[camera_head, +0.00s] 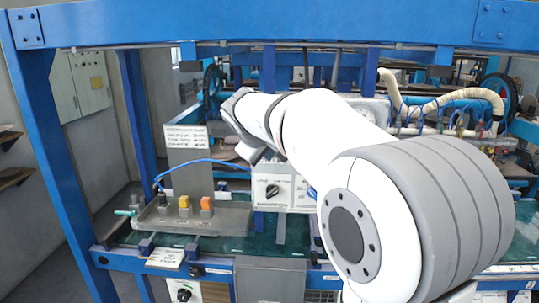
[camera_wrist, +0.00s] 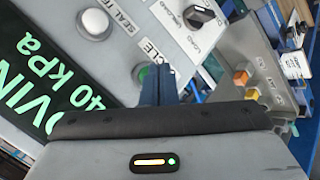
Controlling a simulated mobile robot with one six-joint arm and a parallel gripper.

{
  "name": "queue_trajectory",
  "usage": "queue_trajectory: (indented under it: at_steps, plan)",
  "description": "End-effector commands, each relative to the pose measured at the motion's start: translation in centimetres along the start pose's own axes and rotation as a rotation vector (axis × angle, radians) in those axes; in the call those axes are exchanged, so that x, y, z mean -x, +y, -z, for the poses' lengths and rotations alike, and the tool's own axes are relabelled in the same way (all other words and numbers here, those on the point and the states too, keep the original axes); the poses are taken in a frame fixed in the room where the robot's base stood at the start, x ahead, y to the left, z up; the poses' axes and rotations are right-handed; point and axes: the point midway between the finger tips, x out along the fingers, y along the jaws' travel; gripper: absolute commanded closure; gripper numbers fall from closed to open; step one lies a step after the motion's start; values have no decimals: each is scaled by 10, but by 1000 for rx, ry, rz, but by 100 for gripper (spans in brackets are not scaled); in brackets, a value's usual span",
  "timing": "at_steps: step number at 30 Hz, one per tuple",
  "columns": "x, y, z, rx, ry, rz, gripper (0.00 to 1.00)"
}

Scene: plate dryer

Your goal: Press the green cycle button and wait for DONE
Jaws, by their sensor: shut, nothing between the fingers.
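The green cycle button (camera_wrist: 145,73), in a pale ring, shows in the wrist view on a grey panel, beside a partly covered label ending "CLE". My gripper (camera_wrist: 161,80) is shut and empty, its blue fingertips just right of the button. I cannot tell whether they touch the panel. A dark display (camera_wrist: 38,65) at the left shows green text, partly cut off, reading "OVIN" and "40 kPa"; no DONE shows in the visible part. In the head view my arm hides the gripper, and I cannot make out the green button.
A white button (camera_wrist: 95,23) by a seal test label and a black load/unload knob (camera_wrist: 198,16) share the panel. A grey box (camera_head: 226,219) with yellow (camera_head: 184,202) and orange (camera_head: 206,203) buttons stands left of my arm. Blue posts (camera_head: 65,150) frame the station.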

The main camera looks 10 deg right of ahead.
Motion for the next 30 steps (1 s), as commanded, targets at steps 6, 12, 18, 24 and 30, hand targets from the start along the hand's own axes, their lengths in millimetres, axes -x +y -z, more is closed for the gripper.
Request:
queue_trajectory:
  at_steps: [6, 12, 18, 24, 30]
  plan:
    - [5, -5, -4, 0, -1, 0, 100]
    - [5, -5, -4, 0, -1, 1, 100]
    - [12, -11, -10, 0, 2, 0, 100]
    - [26, -22, -20, 0, 1, 0, 100]
    - [38, -29, -28, 1, 1, 0, 100]
